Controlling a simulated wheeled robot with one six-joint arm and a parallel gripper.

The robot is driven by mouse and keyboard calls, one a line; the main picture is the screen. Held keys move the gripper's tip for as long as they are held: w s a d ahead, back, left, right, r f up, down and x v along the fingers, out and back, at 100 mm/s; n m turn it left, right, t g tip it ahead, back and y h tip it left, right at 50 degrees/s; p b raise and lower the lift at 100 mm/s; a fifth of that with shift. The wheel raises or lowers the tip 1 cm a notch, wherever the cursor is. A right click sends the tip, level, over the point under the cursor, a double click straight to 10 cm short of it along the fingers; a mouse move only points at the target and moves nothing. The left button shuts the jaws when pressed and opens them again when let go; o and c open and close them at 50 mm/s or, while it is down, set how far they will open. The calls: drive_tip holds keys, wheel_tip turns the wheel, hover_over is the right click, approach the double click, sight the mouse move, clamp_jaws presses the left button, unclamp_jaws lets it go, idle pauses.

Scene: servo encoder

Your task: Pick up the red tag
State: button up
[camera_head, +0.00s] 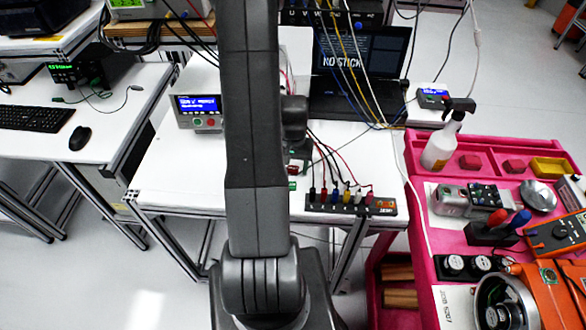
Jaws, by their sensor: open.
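I cannot make out for certain which thing is the red tag. Two small dark red blocks, a left one (469,162) and a right one (514,166), lie in the back compartment of the pink cart (455,140) at the right. A small red and green item (293,170) shows beside my arm on the white table (185,165), too small to identify. My arm rises through the middle of the view and hides part of the table. My gripper cannot be made out; it is hidden behind the arm or out of the picture.
A terminal strip (350,204) with several plugged cables sits at the table's front edge. A laptop (360,70) and a blue-screen meter (198,112) stand behind it. The cart holds a spray bottle (441,145), an orange multimeter (556,236) and other tools. Cables hang over the table.

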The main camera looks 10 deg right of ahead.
drive_tip(key=c, duration=1)
drive_tip(key=shift+c, duration=0.2)
drive_tip(key=shift+r, duration=0.2)
